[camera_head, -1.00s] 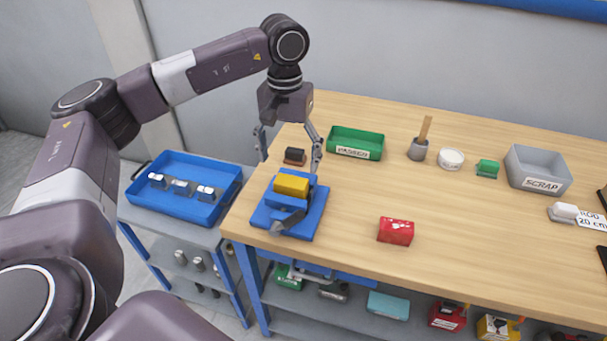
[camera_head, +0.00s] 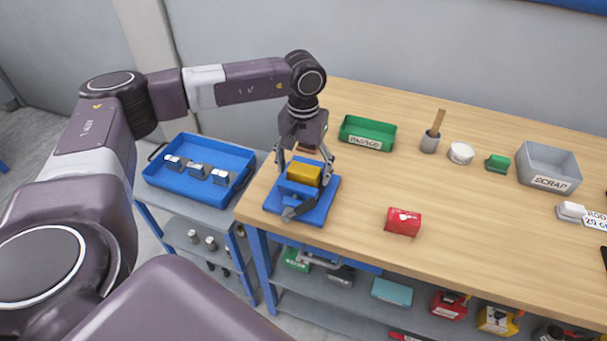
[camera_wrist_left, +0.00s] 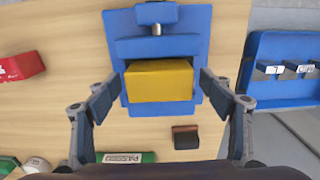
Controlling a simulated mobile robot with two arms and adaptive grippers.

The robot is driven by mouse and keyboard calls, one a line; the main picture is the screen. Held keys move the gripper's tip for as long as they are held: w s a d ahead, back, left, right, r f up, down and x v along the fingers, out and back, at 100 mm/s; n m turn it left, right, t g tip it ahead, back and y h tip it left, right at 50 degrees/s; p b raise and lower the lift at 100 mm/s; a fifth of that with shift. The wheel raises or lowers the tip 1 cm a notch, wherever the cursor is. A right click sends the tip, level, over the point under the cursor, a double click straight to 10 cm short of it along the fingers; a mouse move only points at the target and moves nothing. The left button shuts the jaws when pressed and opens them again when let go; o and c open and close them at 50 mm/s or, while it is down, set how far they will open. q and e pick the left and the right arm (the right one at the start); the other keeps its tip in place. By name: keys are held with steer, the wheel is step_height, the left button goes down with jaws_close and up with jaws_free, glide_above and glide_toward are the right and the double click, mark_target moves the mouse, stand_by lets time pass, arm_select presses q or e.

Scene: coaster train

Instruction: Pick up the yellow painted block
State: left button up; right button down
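The yellow painted block (camera_head: 304,173) sits in the blue vise (camera_head: 312,213) near the left end of the wooden table. It also shows in the left wrist view (camera_wrist_left: 159,80), lying against the vise's blue jaw. My left gripper (camera_head: 304,168) is over the block from behind. Its fingers are spread wide, one on each side of the block. In the left wrist view the open fingers (camera_wrist_left: 160,95) stand apart from the block's two ends, with a gap on both sides. My right gripper is not in view.
A small dark block with a brown base (camera_wrist_left: 186,137) lies just behind the vise. A red block (camera_head: 403,222) lies to the right. A green PASSED bin (camera_head: 367,133) stands behind. A blue tray (camera_head: 200,172) with metal parts is on a lower cart to the left.

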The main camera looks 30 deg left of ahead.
arm_select(q)
steer(key=c, duration=1.2)
steer(key=shift+c, duration=0.9)
steer(key=shift+w+r, duration=0.1)
